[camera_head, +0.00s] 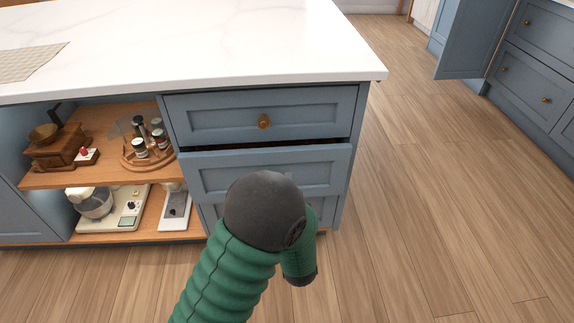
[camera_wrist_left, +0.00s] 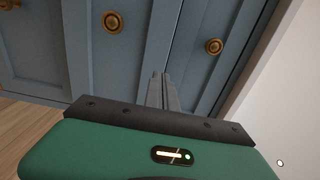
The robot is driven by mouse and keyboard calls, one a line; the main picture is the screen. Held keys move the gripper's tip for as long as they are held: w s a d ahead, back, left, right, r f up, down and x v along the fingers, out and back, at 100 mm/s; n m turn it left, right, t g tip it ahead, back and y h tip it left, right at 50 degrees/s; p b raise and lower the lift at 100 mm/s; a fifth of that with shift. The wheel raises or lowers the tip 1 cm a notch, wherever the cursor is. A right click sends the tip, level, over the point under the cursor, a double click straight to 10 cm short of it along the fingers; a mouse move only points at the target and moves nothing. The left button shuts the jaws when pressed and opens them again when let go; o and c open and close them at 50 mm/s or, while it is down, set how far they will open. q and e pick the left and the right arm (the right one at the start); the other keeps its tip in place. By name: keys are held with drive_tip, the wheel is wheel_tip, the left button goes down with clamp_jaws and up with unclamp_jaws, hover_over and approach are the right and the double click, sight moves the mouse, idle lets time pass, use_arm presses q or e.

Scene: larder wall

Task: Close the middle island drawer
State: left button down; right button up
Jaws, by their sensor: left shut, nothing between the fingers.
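The middle island drawer (camera_head: 222,172) is blue-grey and stands slightly out from the island, with a dark gap along its top edge. My left arm covers part of its front in the head view. In the left wrist view, turned on its side, the middle drawer (camera_wrist_left: 125,65) shows a round brass knob (camera_wrist_left: 112,22). My left gripper (camera_wrist_left: 158,76) is shut and empty, its fingertips near the drawer front towards its top edge. I cannot tell whether they touch it. My right gripper is not in view.
The top drawer (camera_head: 215,118) with a brass knob is closed under the white countertop (camera_head: 200,45). The bottom drawer is mostly hidden. Open shelves (camera_head: 60,180) at left hold a grinder, jars, a mixer and scales. The wooden floor (camera_head: 430,190) at right is clear.

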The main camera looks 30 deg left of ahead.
sight(285, 153)
use_arm(q)
drive_tip(key=b+x, duration=0.3)
drive_tip(key=x, duration=0.4)
drive_tip(key=shift+s+a+f, duration=0.1)
drive_tip(key=shift+f, duration=0.1)
drive_tip(key=shift+w+a+r, duration=0.2)
drive_tip(key=shift+w, duration=0.35)
drive_tip(key=x, duration=0.2)
drive_tip(key=p+x, duration=0.1)
drive_tip(key=x, duration=0.1)
drive_tip(key=shift+w+a+r+p, duration=0.15)
drive_tip(key=shift+w+r+p, duration=0.05)
drive_tip(key=shift+w+p, duration=0.1)
drive_tip(key=shift+r, duration=0.2)
